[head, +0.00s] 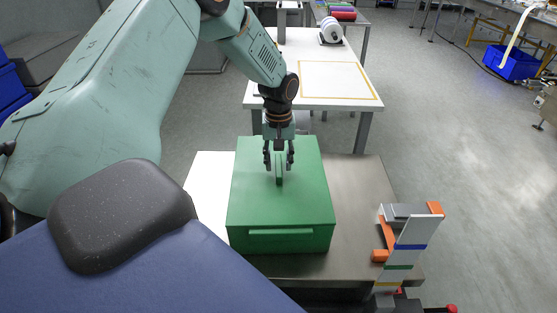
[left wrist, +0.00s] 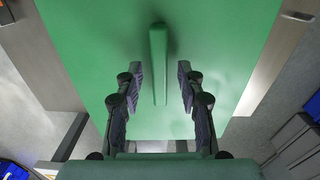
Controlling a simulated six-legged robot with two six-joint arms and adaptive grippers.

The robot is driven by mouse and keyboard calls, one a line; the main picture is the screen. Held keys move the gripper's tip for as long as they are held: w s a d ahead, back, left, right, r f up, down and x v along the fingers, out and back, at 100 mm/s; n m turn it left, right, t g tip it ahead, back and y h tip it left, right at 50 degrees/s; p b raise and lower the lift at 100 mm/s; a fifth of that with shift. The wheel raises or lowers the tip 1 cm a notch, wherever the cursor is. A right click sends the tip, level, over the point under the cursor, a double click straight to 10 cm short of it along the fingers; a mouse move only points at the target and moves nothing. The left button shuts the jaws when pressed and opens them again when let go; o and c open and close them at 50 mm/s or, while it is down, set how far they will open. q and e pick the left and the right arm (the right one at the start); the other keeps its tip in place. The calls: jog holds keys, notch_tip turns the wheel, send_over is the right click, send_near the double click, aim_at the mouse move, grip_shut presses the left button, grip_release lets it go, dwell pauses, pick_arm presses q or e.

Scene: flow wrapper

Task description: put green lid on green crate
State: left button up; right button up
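The green crate (head: 281,240) stands on a metal-topped table in the head view. The green lid (head: 254,192) lies on top of the crate and covers it; in the left wrist view the lid (left wrist: 95,50) fills most of the picture. A raised green handle bar (left wrist: 158,62) stands up from the middle of the lid. My left gripper (head: 279,167) is above the lid, fingers pointing down. In the left wrist view its open fingers (left wrist: 160,90) stand on both sides of the handle, with a gap on each side. My right gripper is not in view.
A small stand with coloured stripes (head: 408,240) and orange parts is at the right front of the metal table (head: 358,190). A white table (head: 290,75) with a yellow outline stands behind. A blue bin (head: 512,62) is on the floor at far right.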

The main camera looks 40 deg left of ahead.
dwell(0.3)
pick_arm(q)
notch_tip(320, 180, up, 12)
dwell(0.5)
jog(key=shift+f, duration=0.1)
dwell(0.5)
